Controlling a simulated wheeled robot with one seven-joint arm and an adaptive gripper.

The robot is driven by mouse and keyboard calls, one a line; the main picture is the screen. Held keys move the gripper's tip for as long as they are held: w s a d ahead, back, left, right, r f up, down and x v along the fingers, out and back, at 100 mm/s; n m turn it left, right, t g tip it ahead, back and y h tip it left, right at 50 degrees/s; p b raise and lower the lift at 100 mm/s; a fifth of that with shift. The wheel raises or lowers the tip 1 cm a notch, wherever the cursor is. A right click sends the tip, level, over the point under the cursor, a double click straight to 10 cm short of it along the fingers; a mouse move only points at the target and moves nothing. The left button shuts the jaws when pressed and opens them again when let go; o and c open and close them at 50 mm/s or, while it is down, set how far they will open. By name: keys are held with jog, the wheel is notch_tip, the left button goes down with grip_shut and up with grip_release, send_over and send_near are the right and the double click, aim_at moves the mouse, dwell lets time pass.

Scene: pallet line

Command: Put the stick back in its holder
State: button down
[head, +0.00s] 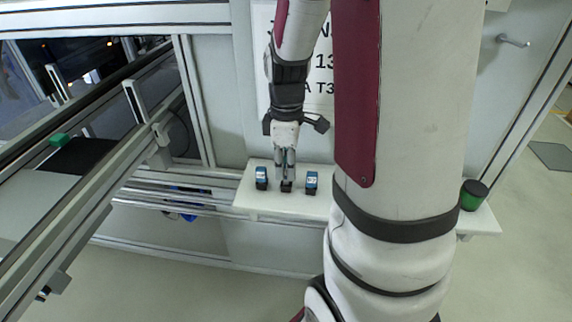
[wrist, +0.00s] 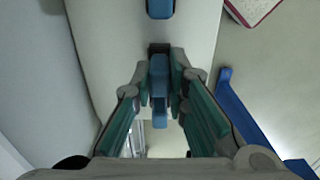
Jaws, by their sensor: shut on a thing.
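My gripper (head: 285,165) points down over the white shelf. In the wrist view its two fingers (wrist: 160,82) are shut on a blue stick (wrist: 159,68). A small black holder (head: 286,187) stands on the shelf right under the fingertips; its dark edge shows at the stick's far end in the wrist view (wrist: 159,47). The stick lines up with this holder, but I cannot tell whether it is inside or just above it. The fingers mostly hide the stick in the head view.
A blue-and-black block (head: 261,178) stands left of the holder and a similar one (head: 311,183) right of it, both close by. The white shelf (head: 262,205) has bare room in front. A green and black cylinder (head: 474,195) stands at its right end. A wall rises behind.

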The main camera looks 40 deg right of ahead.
jog(key=shift+f, duration=0.25)
jog(key=c, duration=1.6)
grip_release()
